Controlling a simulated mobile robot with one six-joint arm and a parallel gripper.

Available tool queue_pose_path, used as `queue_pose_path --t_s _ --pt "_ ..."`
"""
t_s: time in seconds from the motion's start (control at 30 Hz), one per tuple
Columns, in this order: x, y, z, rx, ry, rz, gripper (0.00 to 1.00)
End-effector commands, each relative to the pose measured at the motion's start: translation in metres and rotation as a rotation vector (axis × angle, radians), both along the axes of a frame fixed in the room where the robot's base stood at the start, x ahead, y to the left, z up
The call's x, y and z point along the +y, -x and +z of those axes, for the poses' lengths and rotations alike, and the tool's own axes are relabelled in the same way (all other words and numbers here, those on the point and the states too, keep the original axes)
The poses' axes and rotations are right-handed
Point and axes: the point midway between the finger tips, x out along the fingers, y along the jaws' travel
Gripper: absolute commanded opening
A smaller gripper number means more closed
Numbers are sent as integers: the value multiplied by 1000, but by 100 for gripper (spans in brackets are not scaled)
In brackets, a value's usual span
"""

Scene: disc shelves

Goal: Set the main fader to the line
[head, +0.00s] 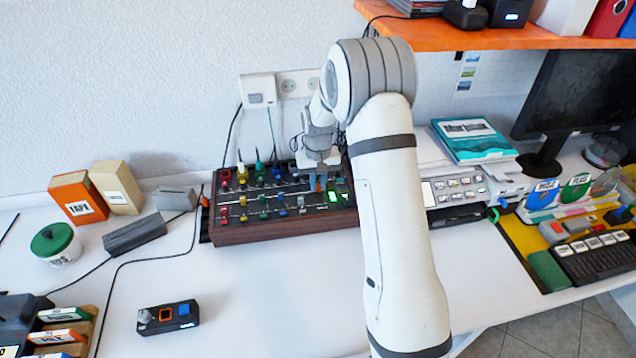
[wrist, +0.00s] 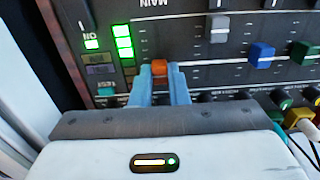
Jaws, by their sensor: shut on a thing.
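The mixing console (head: 285,230) stands on the white desk against the wall, with rows of coloured knobs and faders on its dark panel. My gripper (head: 319,183) reaches down onto its right part. In the wrist view my gripper (wrist: 159,82) is shut on an orange-red fader cap (wrist: 159,69), one finger on each side. This fader sits below the label MAIN (wrist: 155,3), beside a lit green level meter (wrist: 123,42). A pale line crosses the panel above the cap, apart from it. The fingers hide part of the slot.
Grey (wrist: 219,30), blue (wrist: 262,53) and green (wrist: 303,50) fader caps stand to the right of the held one. In the head view, a printer-like device (head: 460,185) is right of the console. A grey box (head: 135,234) lies left. The front desk is mostly clear.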

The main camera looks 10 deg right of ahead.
Motion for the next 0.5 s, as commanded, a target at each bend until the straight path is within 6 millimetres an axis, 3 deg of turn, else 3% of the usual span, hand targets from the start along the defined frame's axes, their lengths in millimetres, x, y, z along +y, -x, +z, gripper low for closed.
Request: queue_pose_path --t_s 0.17,0.2,0.5 --pt "0 1 -1 2 -1 -1 0" --pt "0 1 -1 2 -1 -1 16" --pt "1 1 -1 2 0 0 36"
